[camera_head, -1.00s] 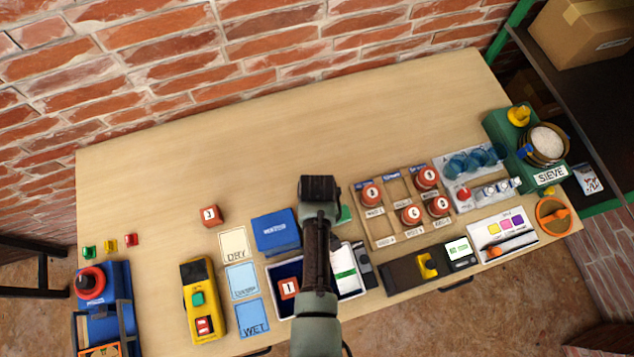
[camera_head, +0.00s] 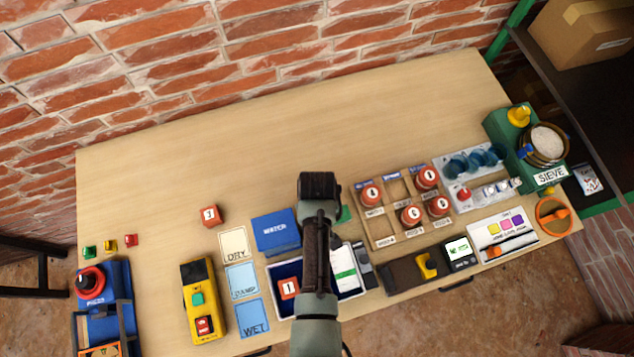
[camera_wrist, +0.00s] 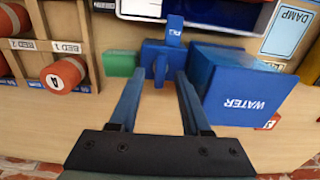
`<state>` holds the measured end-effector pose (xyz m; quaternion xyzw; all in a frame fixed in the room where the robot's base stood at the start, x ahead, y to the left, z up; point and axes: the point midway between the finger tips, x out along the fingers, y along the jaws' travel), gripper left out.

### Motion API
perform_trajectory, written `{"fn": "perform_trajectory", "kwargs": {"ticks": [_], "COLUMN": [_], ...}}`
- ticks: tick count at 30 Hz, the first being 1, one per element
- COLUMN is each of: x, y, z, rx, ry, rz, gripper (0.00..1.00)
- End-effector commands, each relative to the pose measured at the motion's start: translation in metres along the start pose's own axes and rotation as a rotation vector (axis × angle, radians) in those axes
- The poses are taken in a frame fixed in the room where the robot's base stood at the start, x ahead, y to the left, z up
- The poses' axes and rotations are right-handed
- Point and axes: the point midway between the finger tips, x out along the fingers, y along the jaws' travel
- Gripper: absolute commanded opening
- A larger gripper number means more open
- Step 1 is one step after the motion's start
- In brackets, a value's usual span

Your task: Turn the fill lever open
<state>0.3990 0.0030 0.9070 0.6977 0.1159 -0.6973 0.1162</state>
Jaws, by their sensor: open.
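The blue water box (camera_head: 275,232) stands on the table left of my arm in the head view. It also shows in the wrist view (camera_wrist: 240,90), to the right of my fingers. Beside it in the wrist view is a small blue fitting that looks like the fill lever (camera_wrist: 157,58), with a blue label tab (camera_wrist: 174,30) behind it. My gripper (camera_wrist: 160,80) is open, its two fingers either side of the lever's near end. I see nothing held, and contact cannot be told. In the head view my arm hides the lever.
A green block (camera_wrist: 121,63) sits close left of the lever. A wooden rack with red-capped jars (camera_head: 400,215) is to the right, and a dark blue tray (camera_head: 274,303) lies in front. The back of the table (camera_head: 270,150) is clear.

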Motion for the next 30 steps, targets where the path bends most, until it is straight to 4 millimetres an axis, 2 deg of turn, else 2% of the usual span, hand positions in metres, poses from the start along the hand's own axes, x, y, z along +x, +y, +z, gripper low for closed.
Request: {"fn": "perform_trajectory", "kwargs": {"ticks": [12, 18, 22, 30], "x": [-0.076, -0.105, -0.115, -0.118], "y": [0.0, 0.0, 0.0, 0.0], "z": [-0.001, -0.001, 0.0, 0.0], "rx": [0.0, 0.0, -0.001, -0.001], "ry": [0.004, 0.004, 0.001, -0.001], "rz": [0.001, 0.001, 0.0, 0.0], "gripper": [0.47, 0.47, 0.47, 0.47]}}
